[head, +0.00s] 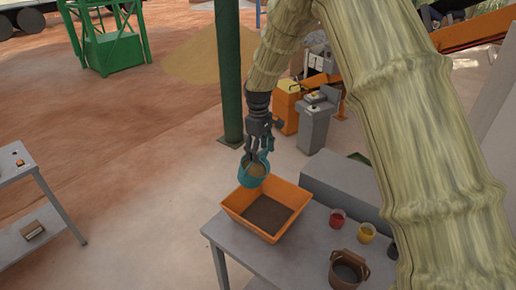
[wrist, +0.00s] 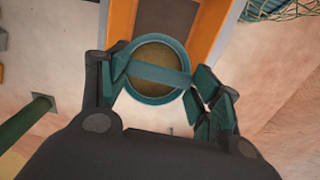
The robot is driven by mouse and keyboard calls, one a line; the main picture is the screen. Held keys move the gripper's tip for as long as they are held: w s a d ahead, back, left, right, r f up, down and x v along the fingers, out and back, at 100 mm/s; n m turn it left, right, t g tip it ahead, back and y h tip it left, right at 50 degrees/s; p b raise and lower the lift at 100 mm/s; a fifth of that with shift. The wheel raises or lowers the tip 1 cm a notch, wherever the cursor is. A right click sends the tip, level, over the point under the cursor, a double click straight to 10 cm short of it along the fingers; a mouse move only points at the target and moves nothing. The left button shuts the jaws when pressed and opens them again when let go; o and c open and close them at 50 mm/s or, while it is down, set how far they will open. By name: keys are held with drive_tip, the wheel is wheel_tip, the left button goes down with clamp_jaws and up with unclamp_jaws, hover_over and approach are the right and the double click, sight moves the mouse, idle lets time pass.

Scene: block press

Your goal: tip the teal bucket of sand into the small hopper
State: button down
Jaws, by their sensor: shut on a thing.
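A teal bucket (head: 256,174) with tan sand inside hangs from my gripper (head: 258,150) at the back-left edge of an orange hopper or tray. In the wrist view my gripper (wrist: 160,90) is shut on the bucket, with a teal bar across its sand-filled mouth (wrist: 158,57). The bucket looks nearly upright. The small orange hopper (head: 243,222) stands on a grey table and has a dark brown floor or fill. Its orange wall also shows beyond the bucket in the wrist view (wrist: 122,22). Whether the bucket touches the hopper rim, I cannot tell.
On the grey table (head: 268,262) to the right stand a red cup (head: 337,218), a yellow cup (head: 366,232) and a brown bucket (head: 347,270). A green post (head: 229,80) rises behind. Another grey table (head: 38,222) stands at left, with open floor between.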

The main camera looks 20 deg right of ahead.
drive_tip(key=shift+w+d, duration=0.1)
drive_tip(key=shift+d, duration=0.1)
drive_tip(key=shift+s+d+t+y, duration=0.15)
drive_tip(key=shift+s+t+y, duration=0.05)
drive_tip(key=shift+t+y, duration=0.1)
drive_tip(key=shift+s+d+r+t+y, duration=0.1)
drive_tip(key=shift+s+d+t+y, duration=0.15)
drive_tip(key=shift+s, duration=0.35)
drive_tip(key=shift+s+d+r+t+y, duration=0.15)
drive_tip(key=shift+s+t, duration=0.2)
drive_tip(key=shift+s, duration=0.25)
drive_tip(key=shift+s+f, duration=0.1)
drive_tip(key=shift+f, duration=0.15)
drive_tip(key=shift+w+d+f+t+y, duration=0.15)
drive_tip(key=shift+w+f+t+y, duration=0.2)
drive_tip(key=shift+f, duration=0.3)
drive_tip(key=shift+s+d+f+t, duration=0.1)
drive_tip(key=shift+s+d+t, duration=0.05)
drive_tip(key=shift+s+t, duration=0.1)
drive_tip(key=shift+s+d+f+t+y+b, duration=0.55)
drive_tip(key=shift+s+f+t+y+b, duration=0.2)
drive_tip(key=shift+b, duration=1.1)
drive_tip(key=shift+s+d+f+t+y+b, duration=0.55)
drive_tip(key=shift+s+f+t+b, duration=0.25)
drive_tip(key=shift+b, duration=1.05)
